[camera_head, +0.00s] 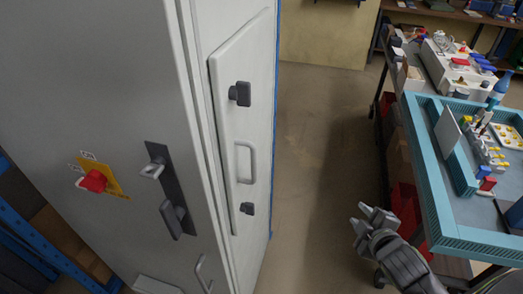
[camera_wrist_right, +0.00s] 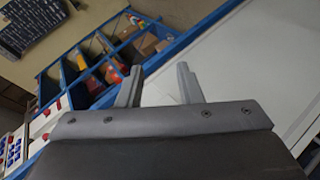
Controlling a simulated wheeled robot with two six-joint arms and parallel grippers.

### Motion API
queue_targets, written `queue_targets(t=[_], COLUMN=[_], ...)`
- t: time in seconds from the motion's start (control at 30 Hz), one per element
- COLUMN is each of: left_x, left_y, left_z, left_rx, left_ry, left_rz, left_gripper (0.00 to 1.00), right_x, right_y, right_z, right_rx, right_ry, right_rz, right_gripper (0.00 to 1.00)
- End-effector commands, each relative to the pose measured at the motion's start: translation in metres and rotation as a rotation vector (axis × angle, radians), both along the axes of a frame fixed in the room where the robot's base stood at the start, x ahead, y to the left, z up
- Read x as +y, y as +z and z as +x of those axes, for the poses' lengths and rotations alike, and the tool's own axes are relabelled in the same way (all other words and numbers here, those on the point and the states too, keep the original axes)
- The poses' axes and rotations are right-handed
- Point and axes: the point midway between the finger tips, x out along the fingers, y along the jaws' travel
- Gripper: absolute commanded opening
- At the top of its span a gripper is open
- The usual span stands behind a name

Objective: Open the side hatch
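The side hatch (camera_head: 226,130) is a tall pale grey panel on the narrow side of a large grey cabinet. It looks shut. It has a dark upper latch (camera_head: 241,93), a dark lower latch (camera_head: 247,208) and a light grey pull handle (camera_head: 247,162) between them. My right gripper (camera_head: 372,213) is to the right of the hatch, over the floor and apart from it. In the right wrist view its two fingers (camera_wrist_right: 158,88) are spread with nothing between them. My left gripper is not in view.
The cabinet's front has a red knob on a yellow plate (camera_head: 95,181) and a dark lever handle (camera_head: 170,192). A teal-edged workbench (camera_head: 432,190) with parts stands at the right. Bare floor (camera_head: 318,140) lies between. The right wrist view shows a blue shelf with bins (camera_wrist_right: 100,62).

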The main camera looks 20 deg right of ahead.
Motion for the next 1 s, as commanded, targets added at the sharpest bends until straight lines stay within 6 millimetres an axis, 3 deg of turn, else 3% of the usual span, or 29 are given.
queue_targets(t=[0.03,0.2,0.33,0.5,0.8,1.0], left_x=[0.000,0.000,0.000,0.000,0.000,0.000], left_y=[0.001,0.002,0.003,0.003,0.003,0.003], left_z=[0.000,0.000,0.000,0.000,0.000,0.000], left_rx=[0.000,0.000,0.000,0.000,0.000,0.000], left_ry=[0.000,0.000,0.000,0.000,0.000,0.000], left_rz=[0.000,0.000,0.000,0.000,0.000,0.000], left_gripper=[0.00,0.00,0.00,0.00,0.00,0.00], right_x=[-0.001,0.010,0.026,0.049,0.076,0.079], right_y=[0.023,0.087,0.127,0.166,0.200,0.206], right_z=[0.014,0.049,0.062,0.063,0.034,0.018], right_rx=[-0.066,-0.291,-0.462,-0.694,-1.119,-1.282], right_ry=[0.096,0.399,0.609,0.860,1.217,1.319], right_rz=[-0.112,-0.494,-0.780,-1.144,-1.670,-1.809], right_gripper=[0.33,0.33,0.33,0.33,0.33,0.33])
